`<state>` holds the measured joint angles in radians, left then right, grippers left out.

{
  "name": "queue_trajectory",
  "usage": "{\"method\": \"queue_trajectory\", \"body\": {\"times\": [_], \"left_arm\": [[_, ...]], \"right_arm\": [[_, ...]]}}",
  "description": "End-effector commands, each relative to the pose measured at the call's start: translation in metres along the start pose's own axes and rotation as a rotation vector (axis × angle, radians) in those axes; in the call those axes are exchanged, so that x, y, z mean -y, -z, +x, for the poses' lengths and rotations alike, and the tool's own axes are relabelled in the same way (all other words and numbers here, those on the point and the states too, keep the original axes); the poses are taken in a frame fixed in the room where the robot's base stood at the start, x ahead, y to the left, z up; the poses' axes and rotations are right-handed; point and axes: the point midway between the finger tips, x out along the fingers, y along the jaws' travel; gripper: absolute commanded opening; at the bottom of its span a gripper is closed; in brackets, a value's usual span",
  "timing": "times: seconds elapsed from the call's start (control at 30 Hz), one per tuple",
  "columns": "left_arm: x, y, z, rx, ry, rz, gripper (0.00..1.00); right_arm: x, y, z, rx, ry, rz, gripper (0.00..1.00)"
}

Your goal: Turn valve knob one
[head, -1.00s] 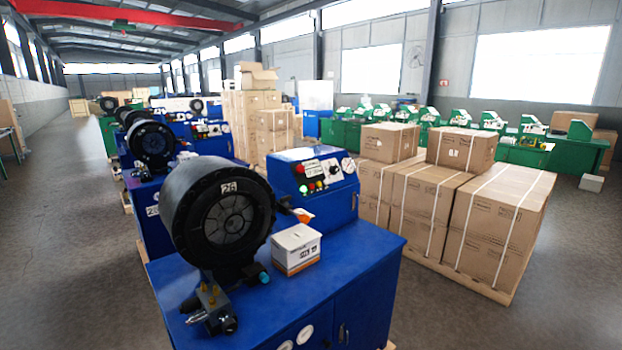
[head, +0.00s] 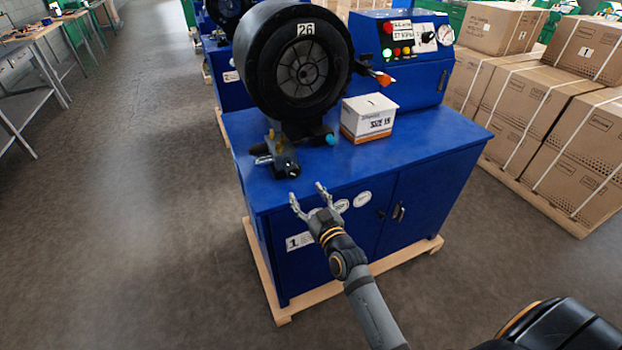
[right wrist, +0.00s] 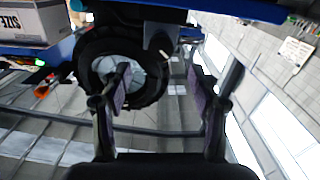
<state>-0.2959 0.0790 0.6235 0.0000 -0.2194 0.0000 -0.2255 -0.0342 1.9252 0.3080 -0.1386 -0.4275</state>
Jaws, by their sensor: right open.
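A blue crimper machine with a label "1" (head: 299,241) on its cabinet fills the middle of the head view. A small metal valve block (head: 275,155) sits at the front left of its top, with a dark knob (head: 292,171) facing the front edge. My right gripper (head: 307,190) is open and empty, just in front of the cabinet edge, below the knob and apart from it. In the right wrist view the open fingers (right wrist: 160,85) have nothing between them that they touch; a dark valve part (right wrist: 158,38) shows beyond them. My left gripper is not in view.
The round black crimper head (head: 300,65) marked 26 stands right above the valve. A white and orange box (head: 368,118) sits to its right, before a control panel (head: 405,55). Strapped cartons (head: 545,110) stand at right.

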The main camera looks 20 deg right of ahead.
Motion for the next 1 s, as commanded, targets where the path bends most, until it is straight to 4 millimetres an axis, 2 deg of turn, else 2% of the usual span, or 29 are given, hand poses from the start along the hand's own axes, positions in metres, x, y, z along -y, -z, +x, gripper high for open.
{"method": "queue_trajectory", "body": {"times": [0.13,0.23,0.5,0.63,0.8,1.0], "left_arm": [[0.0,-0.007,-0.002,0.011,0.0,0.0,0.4],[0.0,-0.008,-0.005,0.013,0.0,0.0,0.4],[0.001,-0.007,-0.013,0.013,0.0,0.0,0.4],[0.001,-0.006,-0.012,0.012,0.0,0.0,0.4],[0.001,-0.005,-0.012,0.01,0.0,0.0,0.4],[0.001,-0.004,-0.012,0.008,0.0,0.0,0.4]], "right_arm": [[0.0,0.004,0.003,-0.005,-0.001,0.0,0.62],[0.0,0.005,0.015,-0.005,-0.001,0.0,0.62],[0.0,0.004,0.072,-0.004,0.0,0.001,0.62],[0.0,0.003,0.092,-0.004,0.0,0.001,0.62],[0.0,0.002,0.104,-0.003,-0.001,0.001,0.62],[0.0,0.002,0.105,-0.002,-0.001,0.001,0.62]]}}
